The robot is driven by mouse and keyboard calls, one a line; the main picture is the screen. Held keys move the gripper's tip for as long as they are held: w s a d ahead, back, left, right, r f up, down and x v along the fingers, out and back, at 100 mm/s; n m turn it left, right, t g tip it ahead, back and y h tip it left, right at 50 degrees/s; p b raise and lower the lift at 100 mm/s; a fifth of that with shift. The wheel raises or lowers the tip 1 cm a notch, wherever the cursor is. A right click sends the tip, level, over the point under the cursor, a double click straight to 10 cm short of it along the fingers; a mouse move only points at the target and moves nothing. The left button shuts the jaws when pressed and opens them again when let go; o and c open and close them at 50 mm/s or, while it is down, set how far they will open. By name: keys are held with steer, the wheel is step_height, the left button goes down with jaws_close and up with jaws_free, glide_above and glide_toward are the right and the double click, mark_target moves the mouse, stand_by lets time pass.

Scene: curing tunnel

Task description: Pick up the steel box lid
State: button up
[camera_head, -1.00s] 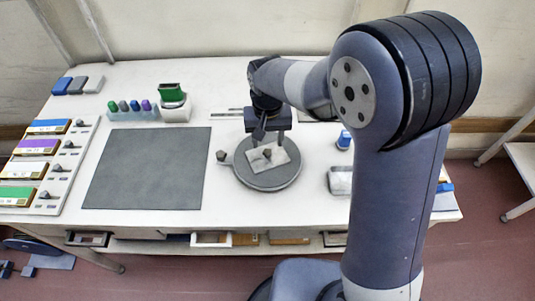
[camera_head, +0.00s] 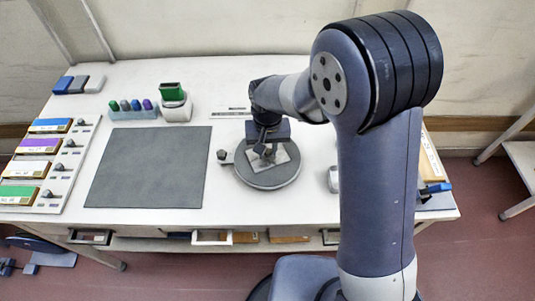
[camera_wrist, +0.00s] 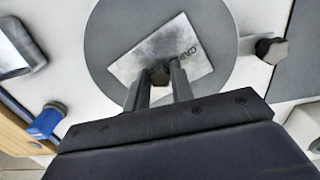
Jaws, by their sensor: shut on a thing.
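The steel box lid (camera_head: 283,158) is a flat light-grey rectangular plate with a dark knob in its middle. It lies on a round grey turntable (camera_head: 268,181) on the white table. In the wrist view the lid (camera_wrist: 188,42) shows printed dark letters, partly hidden by my fingers. My gripper (camera_head: 266,153) is above the lid, fingers pointing down. In the wrist view my gripper (camera_wrist: 160,80) has its two fingers closed on the lid's knob (camera_wrist: 160,75). I cannot tell whether the lid is raised off the turntable.
A dark grey mat (camera_head: 148,168) lies left of the turntable. A knob (camera_head: 222,155) sits at the turntable's left edge. Coloured labelled boxes (camera_head: 36,145) line the far left. Several coloured pegs stand in a rack (camera_head: 135,114) behind the mat. A blue-capped item (camera_wrist: 45,120) stands nearby.

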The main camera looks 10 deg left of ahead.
jaws_close()
steer(key=shift+r, duration=0.1)
